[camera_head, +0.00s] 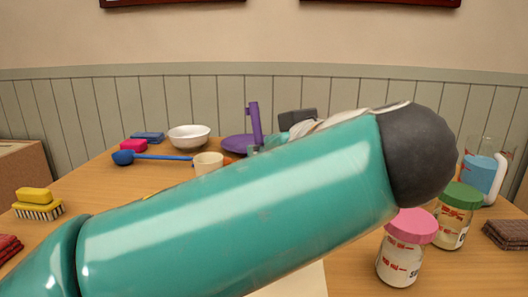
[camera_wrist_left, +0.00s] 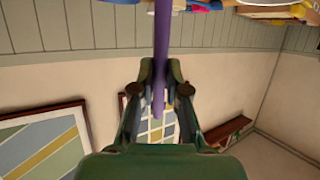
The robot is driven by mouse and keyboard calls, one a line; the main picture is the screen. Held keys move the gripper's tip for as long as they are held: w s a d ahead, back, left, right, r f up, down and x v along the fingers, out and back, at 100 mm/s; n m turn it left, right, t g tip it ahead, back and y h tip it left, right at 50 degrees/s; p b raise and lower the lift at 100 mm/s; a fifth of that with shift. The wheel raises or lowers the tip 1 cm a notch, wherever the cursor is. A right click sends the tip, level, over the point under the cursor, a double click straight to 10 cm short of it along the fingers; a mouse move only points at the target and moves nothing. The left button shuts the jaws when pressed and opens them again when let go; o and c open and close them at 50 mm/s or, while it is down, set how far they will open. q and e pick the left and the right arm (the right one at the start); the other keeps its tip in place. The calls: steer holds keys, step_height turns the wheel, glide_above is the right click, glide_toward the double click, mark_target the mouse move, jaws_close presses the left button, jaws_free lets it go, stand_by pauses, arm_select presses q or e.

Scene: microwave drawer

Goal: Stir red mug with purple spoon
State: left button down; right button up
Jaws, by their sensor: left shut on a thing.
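My left gripper (camera_wrist_left: 160,82) is shut on the purple spoon (camera_wrist_left: 161,45), whose purple handle runs between its fingers in the left wrist view. In the head view, the purple spoon's handle (camera_head: 254,122) stands nearly upright beyond my left arm, above a wide purple disc-like shape. I cannot tell whether that shape is part of the spoon. My left gripper is mostly hidden there behind my large teal arm. I cannot make out the red mug; the arm covers the middle of the table. My right gripper is not in view.
A cream cup (camera_head: 208,163), white bowl (camera_head: 189,136) and blue ladle (camera_head: 123,157) stand at the back left. A yellow brush (camera_head: 38,203) lies at the left. Jars with pink (camera_head: 410,226) and green (camera_head: 462,195) lids and a pitcher (camera_head: 482,175) stand at the right.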

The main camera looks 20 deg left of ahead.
mark_target(257, 107)
arm_select(q)
steer(key=shift+a+r+p, duration=0.1)
steer(key=shift+r+p, duration=0.2)
steer(key=shift+r, duration=0.4)
steer(key=shift+w+a+r+p, duration=0.1)
steer(key=shift+w+r+p, duration=0.15)
steer(key=shift+r+p, duration=0.25)
steer(key=shift+w+a+r+p, duration=0.1)
steer(key=shift+w+r+p, duration=0.1)
steer(key=shift+r+p, duration=0.3)
steer(key=shift+w+a+r+p, duration=0.2)
steer(key=shift+w+r+p, duration=0.15)
steer(key=shift+r+p, duration=0.25)
steer(key=shift+w+a+r+p, duration=0.25)
steer(key=shift+w+r+p, duration=0.15)
steer(key=shift+p, duration=0.1)
steer(key=shift+r+p, duration=0.3)
steer(key=shift+r, duration=0.15)
